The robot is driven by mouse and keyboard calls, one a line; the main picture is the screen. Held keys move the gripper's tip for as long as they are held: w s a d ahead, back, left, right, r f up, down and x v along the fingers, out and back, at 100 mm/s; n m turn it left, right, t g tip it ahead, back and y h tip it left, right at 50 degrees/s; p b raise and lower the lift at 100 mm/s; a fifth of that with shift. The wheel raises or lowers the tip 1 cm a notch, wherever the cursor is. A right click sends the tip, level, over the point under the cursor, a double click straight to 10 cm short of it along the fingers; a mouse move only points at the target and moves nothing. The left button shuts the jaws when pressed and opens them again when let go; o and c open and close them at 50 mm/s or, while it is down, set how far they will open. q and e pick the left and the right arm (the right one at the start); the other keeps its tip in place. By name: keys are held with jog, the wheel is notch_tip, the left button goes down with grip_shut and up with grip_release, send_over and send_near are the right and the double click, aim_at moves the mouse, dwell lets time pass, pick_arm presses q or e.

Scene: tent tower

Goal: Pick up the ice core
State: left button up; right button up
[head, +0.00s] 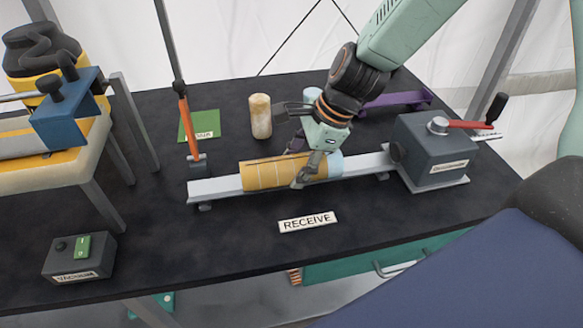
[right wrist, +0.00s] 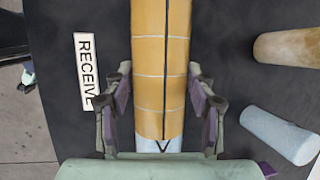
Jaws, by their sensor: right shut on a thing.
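The core is a yellow-orange cylinder (head: 267,174) with thin pale bands, a dark lengthwise line and a pale blue right end. It lies on a pale rail on the black table. My right gripper (head: 301,164) comes down from above and straddles the cylinder near its right end. Any gap between the cylinder and the rail cannot be made out. My left gripper is not in view.
A crank box (head: 430,150) stands at the rail's right end, and an orange-handled lever (head: 187,125) at its left. Behind are a tan cylinder (head: 261,116) and a pale blue cylinder (head: 312,95). A RECEIVE label (head: 307,222) lies in front; the front table is mostly clear.

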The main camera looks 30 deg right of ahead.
aim_at(297, 158)
jog(key=shift+w, duration=0.1)
grip_shut()
jog(key=shift+r, duration=0.15)
notch_tip(297, 158, up, 8)
jog(key=p, duration=0.5)
jog(key=shift+r, duration=0.8)
